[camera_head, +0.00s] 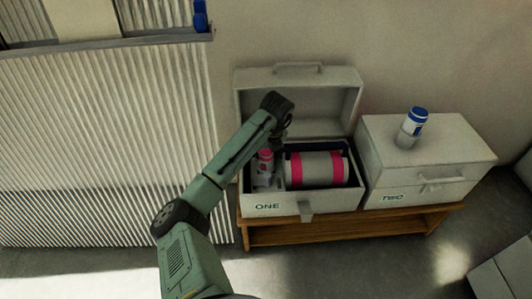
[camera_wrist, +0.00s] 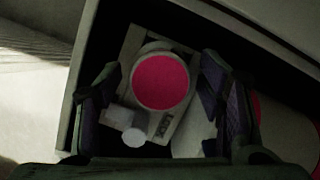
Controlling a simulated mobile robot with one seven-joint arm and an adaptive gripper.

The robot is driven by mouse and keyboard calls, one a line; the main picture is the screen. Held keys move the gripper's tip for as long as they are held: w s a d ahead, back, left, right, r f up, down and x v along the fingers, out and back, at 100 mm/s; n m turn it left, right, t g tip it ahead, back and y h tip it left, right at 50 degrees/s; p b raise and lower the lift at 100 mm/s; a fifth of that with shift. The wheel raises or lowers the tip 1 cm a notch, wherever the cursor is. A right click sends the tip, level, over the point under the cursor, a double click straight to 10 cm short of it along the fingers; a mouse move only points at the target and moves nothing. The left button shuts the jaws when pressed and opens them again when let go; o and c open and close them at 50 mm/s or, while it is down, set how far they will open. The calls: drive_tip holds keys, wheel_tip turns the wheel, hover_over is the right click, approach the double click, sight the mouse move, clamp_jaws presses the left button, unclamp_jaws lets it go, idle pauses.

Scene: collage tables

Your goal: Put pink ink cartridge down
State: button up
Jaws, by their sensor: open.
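A small pink-topped cartridge (camera_head: 264,163) stands upright at the left inside the open box marked ONE (camera_head: 290,204). In the wrist view its round pink top (camera_wrist: 161,81) lies between the two fingers of my gripper (camera_wrist: 158,95), with a visible gap on each side. My gripper is open above the cartridge, and it also shows in the head view (camera_head: 281,133). The lower part of the cartridge is mostly hidden from above in the wrist view.
A large white cylinder with pink bands (camera_head: 315,170) lies beside the cartridge in the box. A closed box marked TWO (camera_head: 450,160) stands to the right, with a blue-capped bottle (camera_head: 415,121) on its lid. Both boxes rest on a wooden bench (camera_head: 340,229).

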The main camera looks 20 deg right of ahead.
drive_tip(key=p+v, duration=0.1)
drive_tip(key=v, duration=1.1)
drive_tip(key=shift+r, duration=0.2)
idle(0.7)
